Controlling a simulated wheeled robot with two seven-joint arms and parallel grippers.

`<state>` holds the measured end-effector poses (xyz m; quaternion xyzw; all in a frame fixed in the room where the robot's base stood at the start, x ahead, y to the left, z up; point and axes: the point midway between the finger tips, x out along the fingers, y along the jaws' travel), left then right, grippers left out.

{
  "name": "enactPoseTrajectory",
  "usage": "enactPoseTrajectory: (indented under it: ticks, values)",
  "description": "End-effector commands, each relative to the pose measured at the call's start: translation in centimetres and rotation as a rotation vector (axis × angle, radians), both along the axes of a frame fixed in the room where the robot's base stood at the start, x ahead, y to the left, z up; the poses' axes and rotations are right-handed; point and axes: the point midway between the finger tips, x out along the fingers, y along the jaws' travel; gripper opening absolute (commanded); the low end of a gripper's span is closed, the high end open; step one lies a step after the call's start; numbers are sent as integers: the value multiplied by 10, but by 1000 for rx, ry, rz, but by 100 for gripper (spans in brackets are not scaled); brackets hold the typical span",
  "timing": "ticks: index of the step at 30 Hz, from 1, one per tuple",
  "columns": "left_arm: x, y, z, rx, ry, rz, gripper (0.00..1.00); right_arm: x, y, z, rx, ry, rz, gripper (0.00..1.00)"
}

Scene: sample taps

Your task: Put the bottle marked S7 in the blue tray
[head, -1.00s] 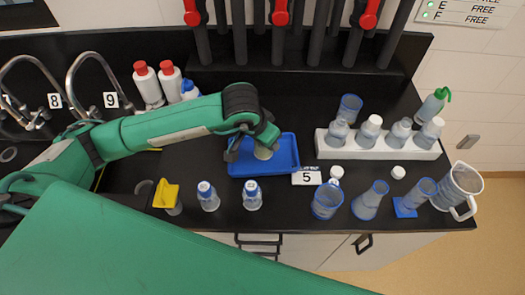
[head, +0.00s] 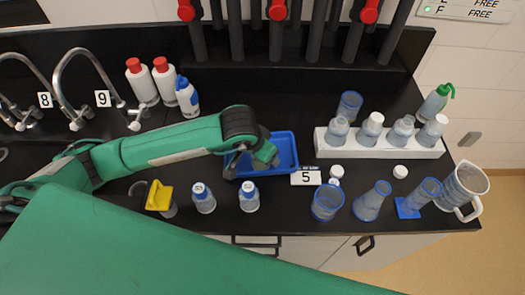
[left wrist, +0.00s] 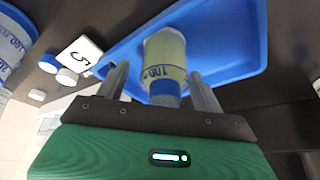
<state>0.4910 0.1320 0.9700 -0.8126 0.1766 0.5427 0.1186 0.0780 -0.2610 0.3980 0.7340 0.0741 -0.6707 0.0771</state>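The blue tray (head: 285,140) lies on the black bench in the middle of the head view; it also fills the top of the left wrist view (left wrist: 225,40). A bottle with pale yellow contents, a blue cap and a "100" scale (left wrist: 165,62) is at the tray in the left wrist view. No S7 mark is readable on it. My left gripper (head: 252,163) is over the tray and hides this bottle in the head view. Its fingers (left wrist: 160,84) are apart on either side of the bottle, with gaps showing. My right gripper is not in view.
Two blue-capped bottles (head: 204,197) (head: 249,195) stand in front of the tray, marks unreadable. A yellow-topped item (head: 159,196) is left of them. A white rack (head: 395,146) holds several bottles.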

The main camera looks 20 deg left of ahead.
Motion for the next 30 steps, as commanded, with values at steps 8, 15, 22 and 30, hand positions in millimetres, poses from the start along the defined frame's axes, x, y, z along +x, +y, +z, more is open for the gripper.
enactPoseTrajectory:
  ticks: [8, 15, 22, 30]
  values:
    - [-2, 2, 10, 0, -2, -1, 68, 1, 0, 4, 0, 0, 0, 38]
    - [-17, 9, 54, 0, -6, -1, 68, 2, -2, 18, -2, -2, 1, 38]
    - [-34, 16, 94, 0, -3, -1, 68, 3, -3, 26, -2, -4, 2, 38]
    - [-42, 19, 111, 0, -1, 0, 68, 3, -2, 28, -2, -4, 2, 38]
